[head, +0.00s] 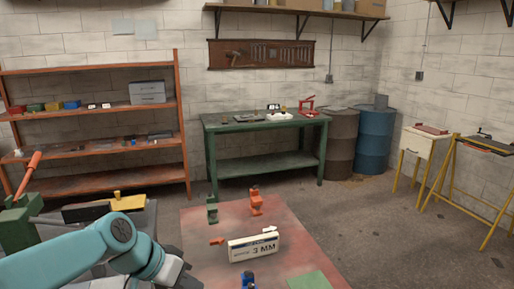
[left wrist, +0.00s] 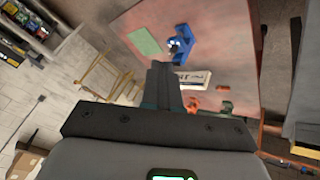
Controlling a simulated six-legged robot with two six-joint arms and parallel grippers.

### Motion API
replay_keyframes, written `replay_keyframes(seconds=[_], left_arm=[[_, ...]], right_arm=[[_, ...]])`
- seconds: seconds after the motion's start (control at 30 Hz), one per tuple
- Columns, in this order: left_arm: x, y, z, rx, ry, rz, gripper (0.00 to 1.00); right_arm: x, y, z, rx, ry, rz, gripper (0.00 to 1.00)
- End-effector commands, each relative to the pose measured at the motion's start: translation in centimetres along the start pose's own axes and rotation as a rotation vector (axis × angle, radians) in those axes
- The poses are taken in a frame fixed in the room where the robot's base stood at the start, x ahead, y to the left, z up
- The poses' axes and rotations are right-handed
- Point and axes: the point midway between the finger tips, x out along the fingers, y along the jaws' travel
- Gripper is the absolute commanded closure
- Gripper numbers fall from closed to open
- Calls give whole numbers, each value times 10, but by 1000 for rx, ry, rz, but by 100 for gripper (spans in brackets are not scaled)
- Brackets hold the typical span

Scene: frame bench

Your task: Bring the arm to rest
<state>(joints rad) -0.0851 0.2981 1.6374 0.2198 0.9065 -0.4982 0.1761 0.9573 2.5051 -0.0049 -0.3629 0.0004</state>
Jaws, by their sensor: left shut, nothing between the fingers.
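My left arm comes in from the lower left of the head view as teal links and ends near the red bench top's left edge. In the left wrist view my left gripper (left wrist: 162,72) is shut and empty, its dark fingers together above the red bench top (head: 205,262). A white box marked "3 MM" (head: 254,247) stands on the bench top; in the left wrist view it is partly behind the fingers. My right gripper is not in view.
On the bench top are a green clamp (head: 212,210), an orange clamp (head: 256,203), a blue clamp (left wrist: 182,45) and a green sheet (left wrist: 145,41). A grey machine with a yellow part (head: 128,203) stands left.

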Motion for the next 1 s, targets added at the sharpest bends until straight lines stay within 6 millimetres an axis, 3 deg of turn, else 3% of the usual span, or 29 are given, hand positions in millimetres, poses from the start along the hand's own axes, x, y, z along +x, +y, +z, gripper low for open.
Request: replay_keyframes(seconds=[0.23, 0.37, 0.47, 0.5, 0.6, 0.7, 0.9, 1.0], left_arm=[[76, -32, 44, -134, -66, -49, 100], [126, -48, 88, -225, -114, -84, 100], [172, -58, 143, -314, -163, -116, 100], [189, -59, 170, -354, -185, -129, 100], [221, -56, 231, -438, -224, -153, 100], [240, -45, 284, -508, -253, -166, 100], [251, -8, 372, -639, -302, -163, 100], [283, -24, 385, -639, -285, -169, 100]], right_arm=[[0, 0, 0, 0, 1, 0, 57], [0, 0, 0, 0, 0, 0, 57], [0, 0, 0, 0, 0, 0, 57], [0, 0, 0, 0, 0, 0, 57], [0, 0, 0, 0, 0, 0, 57], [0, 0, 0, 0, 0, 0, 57], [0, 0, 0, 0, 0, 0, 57], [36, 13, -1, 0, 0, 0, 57]])
